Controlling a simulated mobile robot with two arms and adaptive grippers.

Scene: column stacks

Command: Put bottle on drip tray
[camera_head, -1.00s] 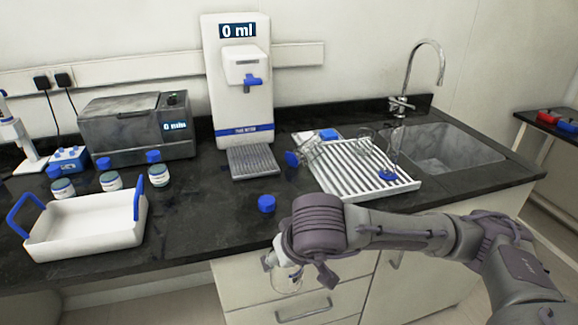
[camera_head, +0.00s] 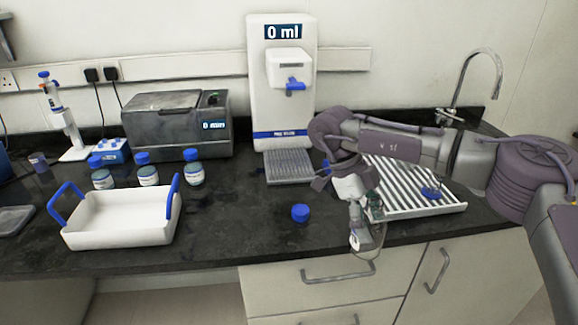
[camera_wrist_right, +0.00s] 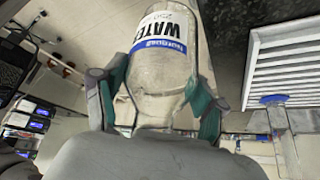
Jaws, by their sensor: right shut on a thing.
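My right gripper (camera_head: 360,200) is shut on a clear glass bottle (camera_head: 357,237). The wrist view shows the bottle (camera_wrist_right: 164,58) between the green-padded fingers (camera_wrist_right: 158,100), with a white and blue "WATER" label. In the head view it hangs at the counter's front edge, partly hidden by the gripper. The grey ribbed drip tray (camera_head: 289,167) lies under the white water dispenser (camera_head: 282,100), left of and behind the gripper. The tray looks empty. My left gripper is not in view.
A blue cap (camera_head: 300,213) lies on the dark counter between bottle and drip tray. A white drying rack (camera_head: 425,203) is right of the gripper, partly behind my arm. A white basket (camera_head: 120,222), several small bottles (camera_head: 148,170) and a grey machine (camera_head: 177,128) stand left.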

